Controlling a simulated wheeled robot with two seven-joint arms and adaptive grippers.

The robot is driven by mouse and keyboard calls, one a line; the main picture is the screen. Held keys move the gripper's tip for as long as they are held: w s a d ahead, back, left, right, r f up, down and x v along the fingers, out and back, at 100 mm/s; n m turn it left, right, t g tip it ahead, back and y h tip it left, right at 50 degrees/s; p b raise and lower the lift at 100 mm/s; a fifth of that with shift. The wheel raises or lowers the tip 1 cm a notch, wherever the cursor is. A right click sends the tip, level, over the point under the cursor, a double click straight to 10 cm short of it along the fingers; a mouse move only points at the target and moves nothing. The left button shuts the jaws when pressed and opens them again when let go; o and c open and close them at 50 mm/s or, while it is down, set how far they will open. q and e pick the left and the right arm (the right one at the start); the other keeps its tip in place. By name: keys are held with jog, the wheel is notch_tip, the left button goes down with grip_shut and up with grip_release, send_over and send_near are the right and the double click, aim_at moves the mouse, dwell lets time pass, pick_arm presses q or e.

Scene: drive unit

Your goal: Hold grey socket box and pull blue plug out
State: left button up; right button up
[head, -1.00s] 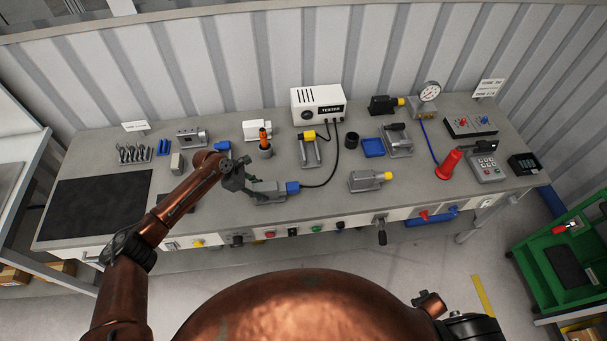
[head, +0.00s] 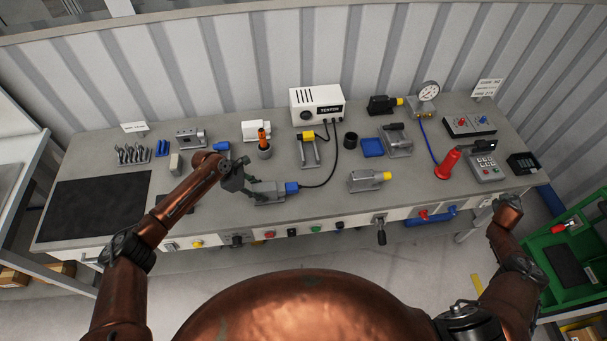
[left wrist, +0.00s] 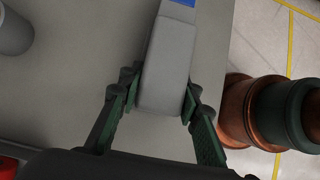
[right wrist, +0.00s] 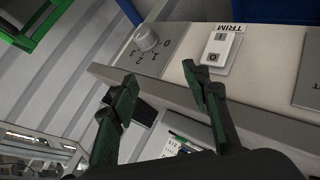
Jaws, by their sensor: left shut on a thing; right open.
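The grey socket box (head: 268,194) lies on the bench, left of centre. The blue plug (head: 291,188) sits in its right end, with a black cable running from it. My left gripper (head: 246,186) is shut on the box's left end. In the left wrist view, its fingers (left wrist: 160,104) are on both sides of the grey box (left wrist: 168,70), and the blue plug (left wrist: 181,2) shows at the top edge. My right gripper (right wrist: 161,73) is open and empty in the right wrist view, near a panel edge. I cannot make it out in the head view.
The plug's cable (head: 334,165) runs up to the white tester (head: 317,107). A second grey box with a yellow plug (head: 384,176) lies to the right. An orange-handled tool (head: 264,140) stands behind the held box. Knobs and a crank (head: 381,234) line the bench front.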

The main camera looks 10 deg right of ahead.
jog(key=w+d+r+m+t+h, duration=0.1)
jog(key=w+d+r, duration=0.25)
jog(key=r, duration=0.55)
jog(key=w+d+r+m+h, duration=0.15)
jog(key=d+r, duration=0.25)
jog(key=r, duration=0.5)
jog(key=w+a+r+m, duration=0.3)
jog(key=w+r+m, duration=0.2)
jog(key=w+r, duration=0.15)
jog(key=w+a+m+y, duration=0.3)
jog(key=w+a, duration=0.4)
jog(key=a, duration=0.7)
jog(key=w+a+m+y, duration=0.35)
jog(key=w+a, duration=0.35)
jog(key=a, duration=0.7)
jog(key=w+a+m+y, duration=0.3)
jog(key=w+a, duration=0.4)
jog(key=a, duration=0.7)
jog(key=g+y, duration=0.7)
send_over(295, 186)
jog(key=d, duration=0.4)
notch_tip(295, 186, down, 10)
jog(key=x, duration=0.9)
jog(key=shift+a, duration=0.1)
jog(key=shift+a+f, duration=0.2)
jog(key=shift+f, duration=0.35)
